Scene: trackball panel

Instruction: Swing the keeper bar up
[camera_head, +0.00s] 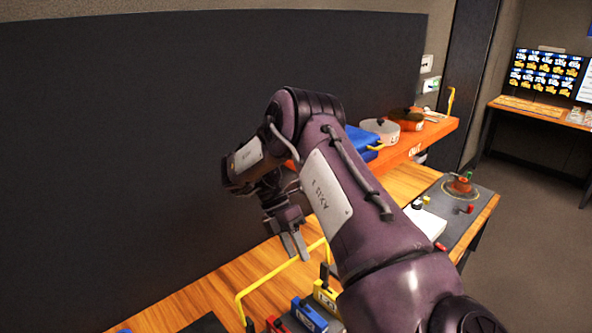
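A yellow bar (262,281), which looks like the keeper bar, stands as a bent frame over the wooden bench. It runs beside a row of coloured blocks, among them a blue one (309,314) and a yellow one (326,294). My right gripper (294,247) points down with its two fingertips close together, overlapping the top rail of the yellow bar in the picture. I cannot tell whether they touch it or have it between them. My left gripper is out of view.
A dark panel (130,150) stands behind the bench. An orange shelf (425,137) holds a pot (380,133) and a blue item (357,140). A grey plate (458,205) with a red-based object lies at the bench's right end.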

